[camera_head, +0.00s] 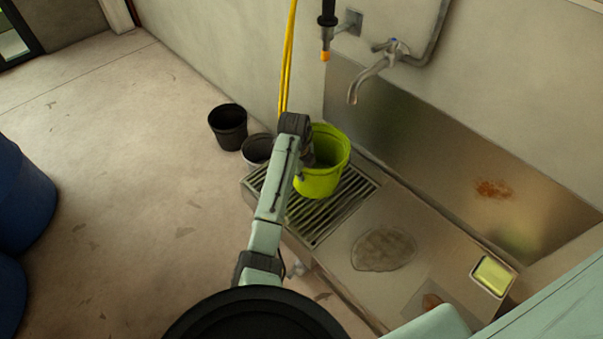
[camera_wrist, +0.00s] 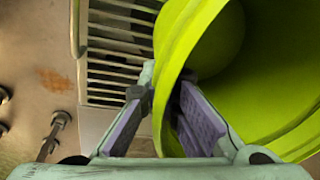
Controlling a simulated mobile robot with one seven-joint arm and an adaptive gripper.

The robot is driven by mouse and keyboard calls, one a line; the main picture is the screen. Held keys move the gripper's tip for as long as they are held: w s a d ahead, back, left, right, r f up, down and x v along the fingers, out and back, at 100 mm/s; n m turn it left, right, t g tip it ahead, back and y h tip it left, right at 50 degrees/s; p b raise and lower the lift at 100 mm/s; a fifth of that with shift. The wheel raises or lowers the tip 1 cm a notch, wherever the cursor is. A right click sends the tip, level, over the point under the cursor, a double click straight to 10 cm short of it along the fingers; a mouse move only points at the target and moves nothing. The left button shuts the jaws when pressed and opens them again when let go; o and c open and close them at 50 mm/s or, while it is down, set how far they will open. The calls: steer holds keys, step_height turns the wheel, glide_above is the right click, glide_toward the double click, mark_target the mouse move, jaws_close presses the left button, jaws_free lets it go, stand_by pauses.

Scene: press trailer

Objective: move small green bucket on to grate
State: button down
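The small green bucket (camera_head: 322,177) is over the slatted grate (camera_head: 331,212) at the left end of the metal sink unit in the head view. Its mouth faces up, with a slight tilt. I cannot tell whether its base touches the slats. My gripper (camera_wrist: 163,95) has one finger outside and one inside the bucket wall, closed on the rim. The bucket (camera_wrist: 235,55) fills the right of the wrist view, with grate slats (camera_wrist: 112,50) to its left. My arm hides part of the grate and the bucket's left side in the head view.
Two dark buckets, one black (camera_head: 228,127) and one grey (camera_head: 257,149), stand on the floor left of the grate. A tap (camera_head: 374,75) and a hanging hose nozzle (camera_head: 326,45) are above. A yellow sponge tray (camera_head: 493,276) sits at the right of the counter. Blue barrels stand at left.

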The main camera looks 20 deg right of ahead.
steer(key=c, duration=2.3)
jaws_free()
steer(key=shift+f, duration=0.25)
steer(key=o, duration=0.5)
